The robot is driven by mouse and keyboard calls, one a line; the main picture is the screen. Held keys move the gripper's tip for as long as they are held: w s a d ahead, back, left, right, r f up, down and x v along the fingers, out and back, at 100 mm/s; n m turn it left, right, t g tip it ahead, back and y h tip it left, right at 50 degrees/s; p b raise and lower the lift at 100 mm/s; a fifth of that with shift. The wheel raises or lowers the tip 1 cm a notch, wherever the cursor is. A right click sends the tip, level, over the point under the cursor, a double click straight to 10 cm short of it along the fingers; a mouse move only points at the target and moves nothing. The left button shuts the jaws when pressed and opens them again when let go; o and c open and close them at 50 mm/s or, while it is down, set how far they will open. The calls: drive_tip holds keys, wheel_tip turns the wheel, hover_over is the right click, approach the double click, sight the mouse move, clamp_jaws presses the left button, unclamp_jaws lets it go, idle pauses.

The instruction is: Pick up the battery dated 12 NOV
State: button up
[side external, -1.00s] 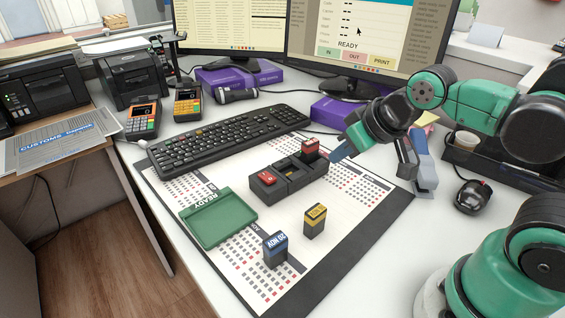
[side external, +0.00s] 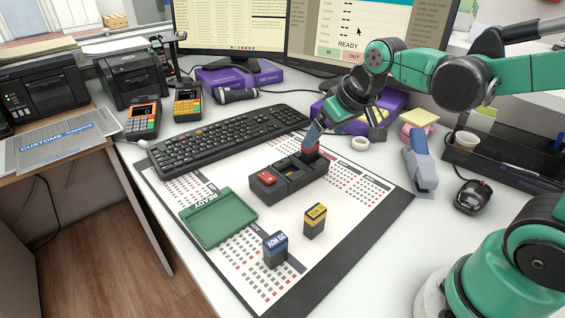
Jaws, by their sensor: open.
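A black charger block (side external: 290,187) stands on the calendar mat. A red battery (side external: 266,179) sits in its left slot, and another red battery (side external: 311,153) is at its right end, partly hidden by my gripper. A yellow-topped battery (side external: 315,222) and a blue-topped battery (side external: 275,250) stand upright on the mat in front. The blue label seems to read 20 NOV; the yellow one ends in NOV, its day unclear. The red battery dates cannot be read. My gripper (side external: 312,142) is open, pointing down at the right-end red battery; whether it touches is unclear.
A green READY tray (side external: 217,216) lies left of the batteries. A keyboard (side external: 230,138) lies behind the charger. A blue-grey stapler (side external: 420,165), a tape roll (side external: 360,143) and a mouse (side external: 473,197) are to the right. The front right of the mat is clear.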

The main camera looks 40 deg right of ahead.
drive_tip(key=g, duration=0.1)
hover_over(310, 152)
drive_tip(key=s, duration=0.1)
drive_tip(key=f, duration=0.2)
drive_tip(key=d+f, duration=0.1)
drive_tip(key=f, duration=0.1)
drive_tip(key=shift+x, duration=2.8)
drive_tip(key=shift+s+a, duration=0.1)
drive_tip(key=shift+s, duration=0.05)
clamp_jaws()
